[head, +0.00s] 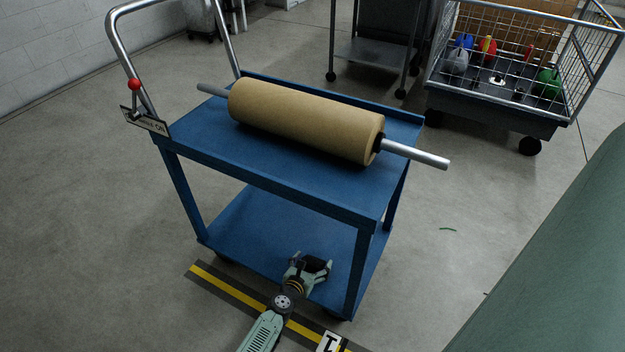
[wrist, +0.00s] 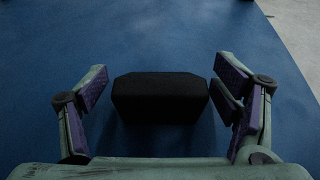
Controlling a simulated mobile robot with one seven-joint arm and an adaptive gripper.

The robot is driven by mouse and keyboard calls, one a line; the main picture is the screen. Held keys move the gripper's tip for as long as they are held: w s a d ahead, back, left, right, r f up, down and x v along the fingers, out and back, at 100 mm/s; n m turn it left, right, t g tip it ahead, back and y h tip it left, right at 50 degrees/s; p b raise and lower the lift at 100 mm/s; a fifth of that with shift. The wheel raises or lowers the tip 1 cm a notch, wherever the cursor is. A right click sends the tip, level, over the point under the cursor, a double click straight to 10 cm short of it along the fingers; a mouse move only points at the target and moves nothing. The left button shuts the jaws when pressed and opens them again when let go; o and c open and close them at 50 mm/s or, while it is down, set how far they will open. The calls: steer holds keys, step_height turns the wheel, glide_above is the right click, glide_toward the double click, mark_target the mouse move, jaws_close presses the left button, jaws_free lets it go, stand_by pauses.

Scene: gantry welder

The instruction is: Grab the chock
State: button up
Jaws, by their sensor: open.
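The chock is a black block with bevelled upper corners (wrist: 160,97). In the wrist view it sits on the blue surface between the two fingers of my gripper (wrist: 161,84). The fingers have purple pads and are spread wide, with a gap on each side of the chock. In the head view my gripper (head: 308,266) is low over the front of the cart's lower shelf (head: 262,228). A dark shape shows there at the fingers, but the chock is hard to tell apart from the gripper.
The blue cart's top shelf (head: 190,135) carries a large tan roll (head: 305,120) on a metal bar, above my gripper. A cart leg (head: 357,272) stands to the right of my gripper. A wire cage trolley (head: 500,110) is at the back right. A green surface (head: 560,270) fills the lower right.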

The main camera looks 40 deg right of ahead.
steer(key=c, duration=1.5)
steer(key=shift+o, duration=0.2)
steer(key=shift+r, duration=0.1)
